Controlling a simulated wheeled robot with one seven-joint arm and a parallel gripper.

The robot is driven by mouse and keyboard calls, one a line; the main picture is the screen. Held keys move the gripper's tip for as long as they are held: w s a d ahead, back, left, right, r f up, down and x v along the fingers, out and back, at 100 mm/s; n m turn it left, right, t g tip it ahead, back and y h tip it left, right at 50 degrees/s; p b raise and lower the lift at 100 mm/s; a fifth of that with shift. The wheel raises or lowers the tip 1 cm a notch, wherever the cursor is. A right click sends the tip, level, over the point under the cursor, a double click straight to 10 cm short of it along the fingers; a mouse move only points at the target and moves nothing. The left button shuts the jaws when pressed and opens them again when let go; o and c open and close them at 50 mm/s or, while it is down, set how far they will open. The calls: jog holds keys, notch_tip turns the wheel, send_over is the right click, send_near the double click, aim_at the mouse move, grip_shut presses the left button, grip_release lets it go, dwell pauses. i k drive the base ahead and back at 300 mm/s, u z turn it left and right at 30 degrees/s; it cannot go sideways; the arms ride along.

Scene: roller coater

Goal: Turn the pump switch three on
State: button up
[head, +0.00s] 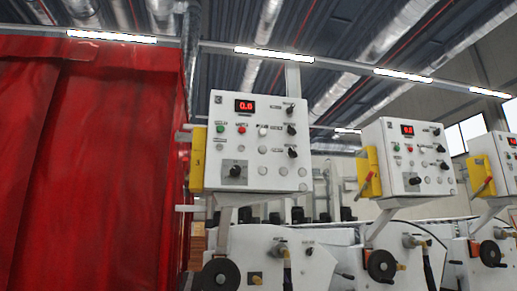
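The nearest control panel (258,190) is a white box in the middle of the head view. It has a red digital display (244,106) and three black rotary switches down its right side: upper (290,109), middle (291,130) and lower (292,152). A larger black knob (235,171) sits on a grey plate at its lower left. The labels are too small to read, so I cannot tell which is pump switch three or how it is set. My gripper is not in view.
A second panel (402,195) and a third panel (478,143) stand farther right. A yellow box (197,160) is on the nearest panel's left side. A red curtain (80,170) fills the left. Machine housings with black handwheels (220,276) stand below.

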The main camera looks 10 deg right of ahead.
aim_at(292, 153)
jog(key=z, duration=0.45)
jog(key=k, duration=0.55)
jog(key=z, duration=0.6)
jog(key=i, duration=0.5)
jog(key=u, duration=1.05)
jog(key=i, duration=0.85)
jog(key=u, duration=0.95)
